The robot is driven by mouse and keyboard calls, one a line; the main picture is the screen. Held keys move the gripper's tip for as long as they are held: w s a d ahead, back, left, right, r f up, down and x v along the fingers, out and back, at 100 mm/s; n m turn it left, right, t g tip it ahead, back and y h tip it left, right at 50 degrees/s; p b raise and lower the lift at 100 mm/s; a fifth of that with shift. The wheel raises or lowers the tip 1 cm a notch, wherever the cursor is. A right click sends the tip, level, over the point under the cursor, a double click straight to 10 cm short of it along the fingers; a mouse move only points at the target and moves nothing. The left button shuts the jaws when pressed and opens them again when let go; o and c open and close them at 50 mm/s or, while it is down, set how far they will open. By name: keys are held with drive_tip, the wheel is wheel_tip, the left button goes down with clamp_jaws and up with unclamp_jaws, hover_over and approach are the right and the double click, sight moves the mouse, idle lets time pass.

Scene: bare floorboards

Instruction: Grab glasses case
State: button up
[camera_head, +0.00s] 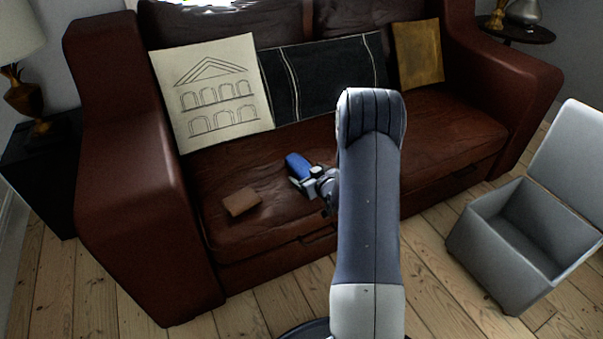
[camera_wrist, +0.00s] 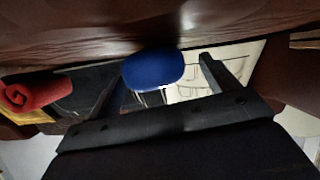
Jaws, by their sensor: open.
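A blue, rounded object (camera_head: 298,165), which looks like the glasses case, rests on the seat of the brown leather sofa. My gripper (camera_head: 304,182) is right in front of it, low over the seat. In the wrist view the blue case (camera_wrist: 153,71) shows between the two spread fingers of my gripper (camera_wrist: 160,72). The fingers are open, one on each side of the case; I cannot tell whether either touches it. My arm hides part of the sofa seat to the right in the head view.
A brown, flat, box-like object (camera_head: 241,202) lies on the seat to the left. A red rolled item (camera_wrist: 36,93) shows in the wrist view. White (camera_head: 212,95), black (camera_head: 325,74) and yellow (camera_head: 418,54) cushions line the backrest. An open grey bin (camera_head: 482,262) stands right.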

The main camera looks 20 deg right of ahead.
drive_tip(key=shift+x, duration=1)
drive_tip(key=c, duration=1.1)
